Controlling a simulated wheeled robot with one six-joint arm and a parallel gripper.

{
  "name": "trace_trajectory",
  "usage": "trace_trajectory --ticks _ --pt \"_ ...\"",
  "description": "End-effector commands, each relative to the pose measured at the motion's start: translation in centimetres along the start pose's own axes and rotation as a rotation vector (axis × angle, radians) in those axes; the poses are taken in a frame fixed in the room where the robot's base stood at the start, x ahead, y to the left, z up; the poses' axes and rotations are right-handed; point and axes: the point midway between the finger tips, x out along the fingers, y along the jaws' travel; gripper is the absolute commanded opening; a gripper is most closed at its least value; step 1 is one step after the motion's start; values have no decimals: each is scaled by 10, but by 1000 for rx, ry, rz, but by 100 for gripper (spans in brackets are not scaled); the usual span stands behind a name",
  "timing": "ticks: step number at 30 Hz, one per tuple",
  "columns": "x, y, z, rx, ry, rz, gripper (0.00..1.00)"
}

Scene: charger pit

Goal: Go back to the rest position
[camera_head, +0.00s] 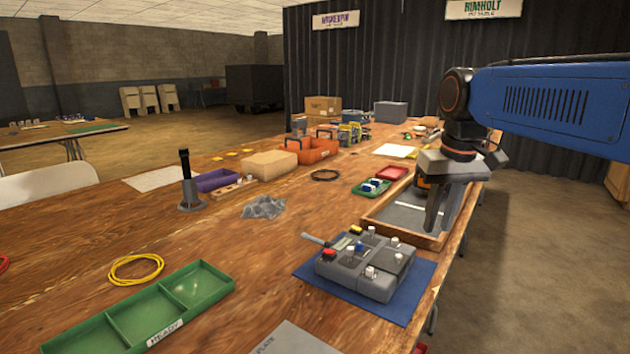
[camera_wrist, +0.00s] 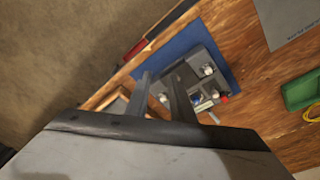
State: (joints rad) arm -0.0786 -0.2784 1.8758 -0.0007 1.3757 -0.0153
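My gripper (camera_head: 441,222) hangs at the right of the head view, fingers down, above the wooden tray (camera_head: 408,232) at the table's right edge. In the wrist view my gripper (camera_wrist: 158,77) shows two dark fingers with a gap between them and nothing held. The grey charger block (camera_head: 365,265) with white and red knobs sits on a blue mat (camera_head: 410,306) in front of the tray. The block (camera_wrist: 205,72) also shows beyond the fingers in the wrist view. My gripper is apart from the block.
A green compartment tray (camera_head: 190,287) and a yellow cable coil (camera_head: 137,268) lie at the front left. An orange tote (camera_head: 316,153), a cardboard box (camera_head: 270,164) and small red and green trays stand farther back. Floor is open right of the table.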

Motion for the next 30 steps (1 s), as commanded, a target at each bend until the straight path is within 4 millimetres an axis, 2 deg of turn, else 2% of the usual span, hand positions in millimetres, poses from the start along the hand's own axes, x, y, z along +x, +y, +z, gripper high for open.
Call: trace_trajectory --ticks 1,3,11,18,24,30 --pt "5 2 18 6 15 1 21" --pt "14 4 38 14 37 3 21" --pt "56 10 112 43 117 10 21" --pt "105 13 178 69 189 18 21" --pt "137 13 214 83 231 23 21" --pt "150 13 226 88 246 25 21"
